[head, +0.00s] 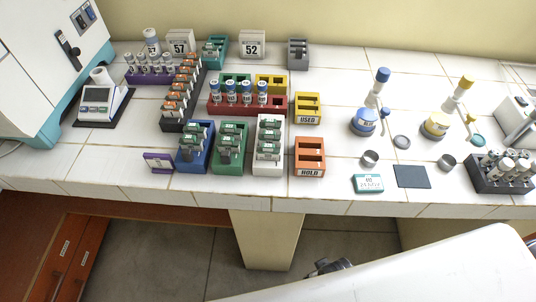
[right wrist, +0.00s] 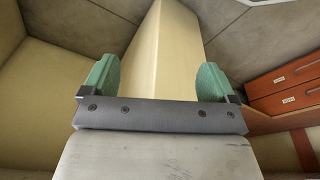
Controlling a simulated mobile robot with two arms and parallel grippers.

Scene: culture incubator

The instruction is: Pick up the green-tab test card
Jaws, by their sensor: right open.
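Several cards with green tabs stand in racks on the bench in the head view. Some are in the blue rack (head: 181,165), some in the green rack (head: 219,166) and some in the white rack (head: 258,169), such as the white rack's front card (head: 267,157). Cards with orange tabs (head: 182,87) fill a long dark rack behind them. I cannot tell which green-tab card is meant. My right gripper (right wrist: 155,78) is open and empty in the right wrist view, below bench level and away from the racks, facing a cream bench support. My left gripper is not in view.
An orange HOLD rack (head: 310,172) and a yellow USED rack (head: 318,107) stand right of the card racks. A purple stand (head: 158,162) is left of the blue rack. A red rack (head: 215,105) of blue-capped tubes stands behind. Bare tiles lie along the front edge.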

